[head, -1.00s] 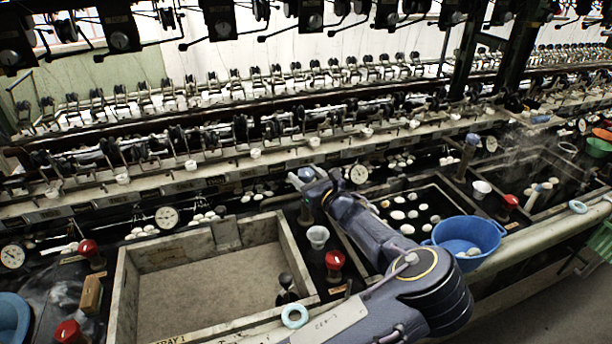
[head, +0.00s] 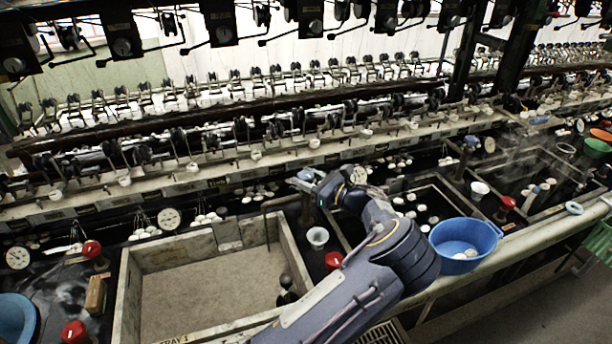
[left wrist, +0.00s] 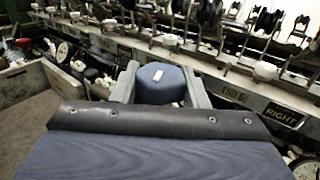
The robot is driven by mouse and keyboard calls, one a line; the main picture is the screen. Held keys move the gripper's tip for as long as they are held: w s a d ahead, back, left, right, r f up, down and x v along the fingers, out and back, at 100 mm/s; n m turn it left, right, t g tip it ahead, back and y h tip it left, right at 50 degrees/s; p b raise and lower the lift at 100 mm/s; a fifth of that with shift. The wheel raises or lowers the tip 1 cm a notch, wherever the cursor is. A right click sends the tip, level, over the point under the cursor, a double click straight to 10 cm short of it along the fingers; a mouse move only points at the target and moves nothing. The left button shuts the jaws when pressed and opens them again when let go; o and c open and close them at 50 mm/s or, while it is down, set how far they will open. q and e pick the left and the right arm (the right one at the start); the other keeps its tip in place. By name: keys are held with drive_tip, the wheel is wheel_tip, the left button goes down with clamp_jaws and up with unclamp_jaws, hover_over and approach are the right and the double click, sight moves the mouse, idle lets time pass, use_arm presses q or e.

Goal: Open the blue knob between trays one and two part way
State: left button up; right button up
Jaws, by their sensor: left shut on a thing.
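The blue knob (left wrist: 161,84) with a small white mark sits between the two grey fingers of my left gripper (left wrist: 158,88) in the left wrist view. The fingers are shut on its sides. In the head view my left gripper (head: 308,181) is at the top of the knob's dark post (head: 306,212), which stands between tray one (head: 125,293) and tray two. The gripper and arm hide most of the knob there. Tray one holds a flat grey-brown surface. Tray two (head: 447,186), behind my arm, holds dark water with white cocoons. My right gripper is not in view.
A white cup (head: 317,237) and a red knob (head: 333,260) stand close to my forearm. A blue bowl (head: 465,245) with white cocoons sits on the front ledge at right. The reeling rail (head: 220,172) with a row of fittings runs behind the gripper.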

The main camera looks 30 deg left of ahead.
use_arm(q)
drive_tip(key=n+g+b, duration=0.1)
drive_tip(key=n+g, duration=0.1)
drive_tip(key=g, duration=0.2)
drive_tip(key=shift+f+n, duration=0.1)
drive_tip(key=shift+n, duration=0.3)
drive_tip(key=shift+n+g+h, duration=0.3)
drive_tip(key=shift+n+g, duration=0.3)
drive_tip(key=shift+g, duration=0.5)
drive_tip(key=o, duration=1)
drive_tip(key=shift+c, duration=0.2)
drive_tip(key=shift+b, duration=0.3)
drive_tip(key=b+v, duration=0.1)
drive_tip(key=v, duration=0.6)
drive_tip(key=shift+d+b, duration=0.35)
drive_tip(key=shift+b, duration=0.05)
drive_tip(key=shift+w, duration=0.15)
